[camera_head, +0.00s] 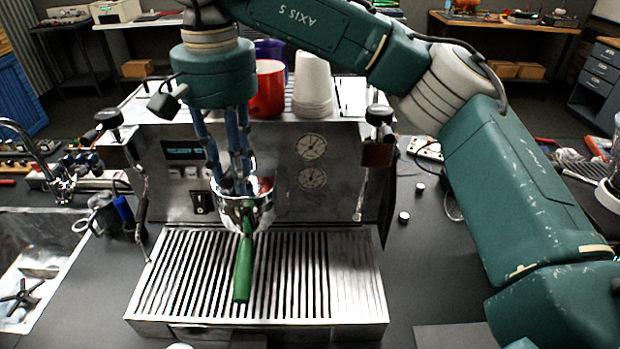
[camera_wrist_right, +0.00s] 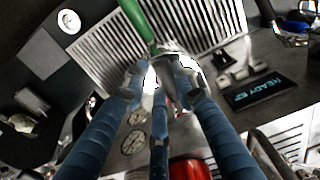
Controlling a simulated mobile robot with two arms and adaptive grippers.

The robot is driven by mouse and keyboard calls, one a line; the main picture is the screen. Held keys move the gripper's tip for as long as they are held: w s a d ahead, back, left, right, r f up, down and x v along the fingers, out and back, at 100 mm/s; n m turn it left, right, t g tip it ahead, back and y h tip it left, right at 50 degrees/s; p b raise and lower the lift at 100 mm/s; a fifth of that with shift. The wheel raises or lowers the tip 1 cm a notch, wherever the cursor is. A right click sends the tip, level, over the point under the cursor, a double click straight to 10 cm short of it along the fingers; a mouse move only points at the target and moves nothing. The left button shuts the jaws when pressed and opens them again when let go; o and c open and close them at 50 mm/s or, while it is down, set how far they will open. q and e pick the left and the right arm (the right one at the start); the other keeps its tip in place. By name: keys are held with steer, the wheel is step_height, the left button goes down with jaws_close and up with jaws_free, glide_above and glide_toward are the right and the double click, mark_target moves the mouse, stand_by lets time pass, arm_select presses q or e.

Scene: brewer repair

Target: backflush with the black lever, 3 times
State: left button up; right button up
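The steel brewer (camera_head: 290,232) stands on the dark counter with a small lit display (camera_head: 184,150); in the wrist view the display (camera_wrist_right: 262,90) reads "READY". A steel portafilter (camera_head: 243,213) with a green handle (camera_head: 243,268) sits at the brewer's front, its handle pointing forward over the drip tray. The handle also shows in the wrist view (camera_wrist_right: 138,20). A small black switch (camera_head: 198,203) is on the front panel; I cannot single out the black lever. My right gripper (camera_head: 232,185) reaches down just above the portafilter; its fingertips (camera_wrist_right: 160,78) are close to the metal, contact unclear.
A red cup (camera_head: 267,90) and stacked white cups (camera_head: 312,82) stand on the brewer. The slatted drip tray (camera_head: 355,290) is empty. A sink (camera_head: 30,262) lies left. Steam-wand parts (camera_head: 143,213) flank the brewer. My right arm covers the right side.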

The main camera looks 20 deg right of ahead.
steer(key=shift+s+d+f+n, duration=0.1)
steer(key=shift+s+d+n, duration=0.1)
steer(key=shift+d+n, duration=0.35)
steer(key=shift+s+d+n, duration=0.15)
steer(key=shift+d+n, duration=0.25)
steer(key=shift+n, duration=0.25)
steer(key=shift+s+d+n, duration=0.15)
steer(key=shift+d+n, duration=0.8)
steer(key=shift+n, duration=0.45)
steer(key=o, duration=0.5)
step_height(320, 180, up, 7)
